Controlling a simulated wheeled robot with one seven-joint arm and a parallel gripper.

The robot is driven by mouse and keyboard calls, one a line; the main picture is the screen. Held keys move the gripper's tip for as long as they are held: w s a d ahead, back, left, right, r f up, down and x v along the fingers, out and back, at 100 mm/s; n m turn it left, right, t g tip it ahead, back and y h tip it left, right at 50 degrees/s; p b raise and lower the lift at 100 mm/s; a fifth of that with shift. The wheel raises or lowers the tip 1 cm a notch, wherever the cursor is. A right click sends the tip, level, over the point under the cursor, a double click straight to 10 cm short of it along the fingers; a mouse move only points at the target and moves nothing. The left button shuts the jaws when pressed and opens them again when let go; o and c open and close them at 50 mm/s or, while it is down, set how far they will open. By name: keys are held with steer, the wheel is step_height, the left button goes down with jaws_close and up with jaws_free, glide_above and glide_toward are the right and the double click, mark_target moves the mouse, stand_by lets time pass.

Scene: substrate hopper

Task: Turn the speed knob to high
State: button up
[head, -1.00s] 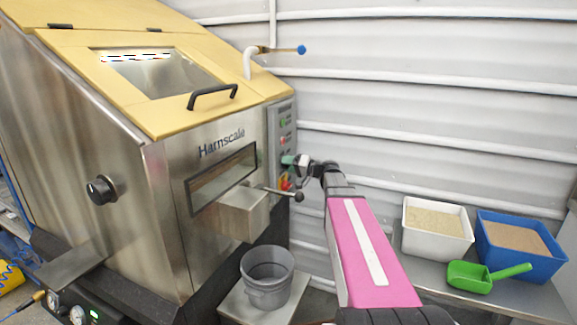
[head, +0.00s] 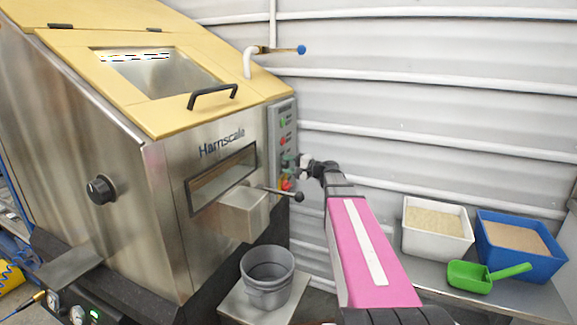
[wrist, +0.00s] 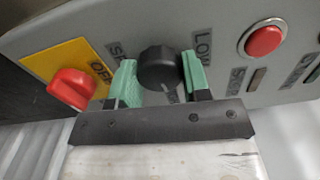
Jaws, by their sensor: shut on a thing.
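The speed knob (wrist: 158,70) is a round black knob on the grey control panel (head: 283,125). In the wrist view it sits between the two green fingers of my gripper (wrist: 159,76), which is shut on it. The word LOW (wrist: 201,47) shows to the right of the knob, and a partly covered label shows to its left. More lettering below the knob is mostly hidden by the gripper. I cannot make out a pointer on the knob. In the head view my gripper (head: 290,163) is at the panel's lower part and hides the knob.
A red rotary switch (wrist: 72,88) on a yellow plate marked OFF is close to the left finger. A red push button (wrist: 263,41) is to the right. A black-balled lever (head: 298,197) sticks out below the panel. A grey bucket (head: 267,285) stands beneath.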

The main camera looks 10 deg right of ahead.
steer(key=shift+m, duration=1)
steer(key=o, duration=0.9)
steer(key=v, duration=1)
steer(key=shift+s+d, duration=0.25)
steer(key=shift+d, duration=0.1)
